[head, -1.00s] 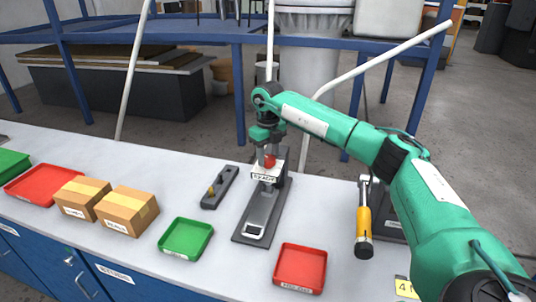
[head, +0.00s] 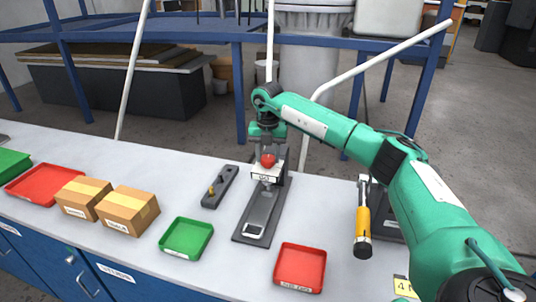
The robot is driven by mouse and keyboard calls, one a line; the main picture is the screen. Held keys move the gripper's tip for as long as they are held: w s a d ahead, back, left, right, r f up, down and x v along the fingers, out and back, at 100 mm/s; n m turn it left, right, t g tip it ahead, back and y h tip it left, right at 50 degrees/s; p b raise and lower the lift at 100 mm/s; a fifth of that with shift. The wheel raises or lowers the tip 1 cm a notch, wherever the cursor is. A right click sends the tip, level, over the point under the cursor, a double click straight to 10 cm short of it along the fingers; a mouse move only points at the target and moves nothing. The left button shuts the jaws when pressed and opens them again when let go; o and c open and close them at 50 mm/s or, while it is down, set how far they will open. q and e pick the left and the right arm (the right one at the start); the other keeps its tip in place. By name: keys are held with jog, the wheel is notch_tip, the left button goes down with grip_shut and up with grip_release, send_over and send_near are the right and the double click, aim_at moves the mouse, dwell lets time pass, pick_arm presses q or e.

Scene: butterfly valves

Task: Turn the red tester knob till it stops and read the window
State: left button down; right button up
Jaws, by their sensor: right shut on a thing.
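The red tester knob (head: 268,160) sits on the upright of a dark grey tester (head: 262,210) on the bench. My right gripper (head: 268,150) comes down from above and is shut on the knob; its fingertips are small and partly hidden. A white plate with short dark lettering (head: 265,176) faces me just below the knob; it looks like "GO", but it is too small to be sure. A pale rectangular piece (head: 254,231) lies at the front end of the tester's base. My left gripper is not in view.
A dark block with small pegs (head: 219,187) lies left of the tester. A green tray (head: 187,238) and a red tray (head: 300,268) stand in front. Two cardboard boxes (head: 128,210) are farther left. A yellow-handled tool (head: 363,220) is at the right, near my arm.

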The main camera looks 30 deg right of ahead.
aim_at(268, 157)
jog(key=shift+m, duration=0.5)
jog(key=o, duration=1)
jog(key=shift+c, duration=0.2)
jog(key=shift+r, duration=0.1)
notch_tip(268, 157, up, 14)
jog(key=b, duration=0.2)
jog(key=shift+b, duration=0.4)
jog(key=shift+f, duration=0.25)
